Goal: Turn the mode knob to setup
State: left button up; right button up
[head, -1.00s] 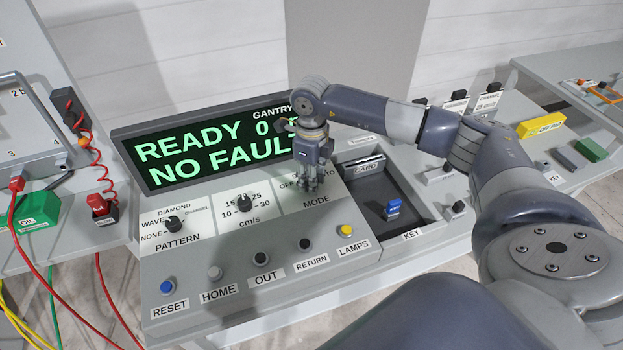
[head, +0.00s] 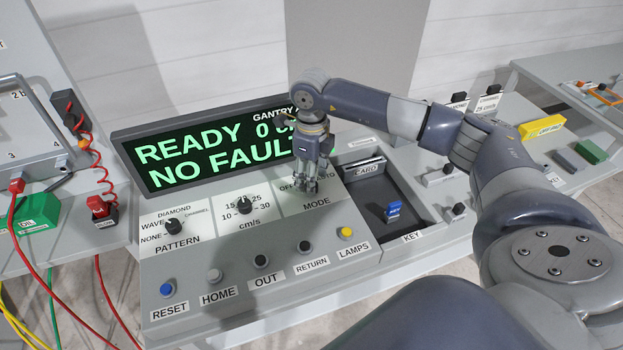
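The mode knob's panel (head: 317,203), labelled MODE, is on the sloped console, right of the cm/s knob (head: 244,205). My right gripper (head: 308,190) points down over this panel, with its fingertips at the knob's place. The fingers hide the knob and the middle of its scale, so its pointer cannot be read. Only parts of the OFF and AUTO labels show. The fingers look close together, but whether they grip the knob is hidden. My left gripper is not in view.
The display (head: 210,145) reads READY and NO FAULT behind the gripper. The pattern knob (head: 173,227) is at the left. A row of buttons, including the yellow LAMPS button (head: 346,232), lies in front. A tray (head: 420,222) with a blue key (head: 393,209) is at the right.

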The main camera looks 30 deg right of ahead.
notch_tip(320, 180, up, 10)
jog(key=shift+r, duration=0.15)
dwell(0.7)
